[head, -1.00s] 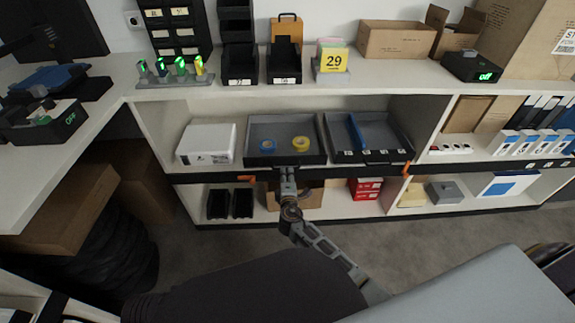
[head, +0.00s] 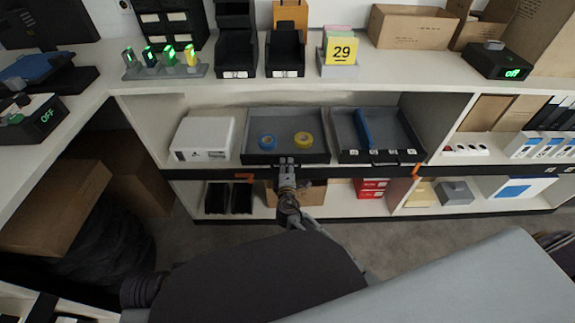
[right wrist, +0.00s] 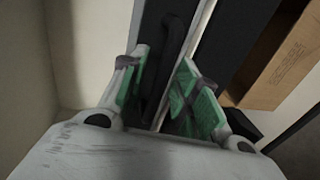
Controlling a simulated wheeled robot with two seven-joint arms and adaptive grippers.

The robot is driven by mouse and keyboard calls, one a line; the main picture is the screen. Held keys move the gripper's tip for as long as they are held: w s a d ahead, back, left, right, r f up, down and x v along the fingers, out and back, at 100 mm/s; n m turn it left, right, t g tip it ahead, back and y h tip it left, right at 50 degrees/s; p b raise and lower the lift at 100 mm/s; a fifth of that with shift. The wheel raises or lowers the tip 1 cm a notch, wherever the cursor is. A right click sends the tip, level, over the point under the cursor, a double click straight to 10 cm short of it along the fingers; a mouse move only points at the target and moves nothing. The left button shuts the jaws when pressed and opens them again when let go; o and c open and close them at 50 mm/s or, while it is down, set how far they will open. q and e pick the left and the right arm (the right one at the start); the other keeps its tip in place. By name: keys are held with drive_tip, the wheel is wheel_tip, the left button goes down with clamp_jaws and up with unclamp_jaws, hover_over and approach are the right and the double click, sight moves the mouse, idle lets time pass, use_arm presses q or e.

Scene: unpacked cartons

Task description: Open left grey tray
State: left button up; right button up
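The left grey tray (head: 258,119) sits in the middle shelf opening in the head view, with a blue tape roll (head: 267,142) and a yellow tape roll (head: 303,138) inside. Its dark front is level with the shelf edge. My right gripper (head: 287,163) is at the middle of that front. In the right wrist view, its green-padded fingers (right wrist: 163,88) are spread on either side of a dark curved handle (right wrist: 178,48). A gap shows beside the handle, so the gripper looks open; exact contact is unclear. My left gripper is not in view.
A second grey tray (head: 346,127) with a blue divider stands right of the left tray. A white box (head: 202,140) stands on its left. Red boxes (head: 371,188) and a brown carton are on the lower shelf. Grey floor (head: 440,235) lies in front.

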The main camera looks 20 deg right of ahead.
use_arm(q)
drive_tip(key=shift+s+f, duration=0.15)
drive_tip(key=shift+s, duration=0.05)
use_arm(e)
clamp_jaws()
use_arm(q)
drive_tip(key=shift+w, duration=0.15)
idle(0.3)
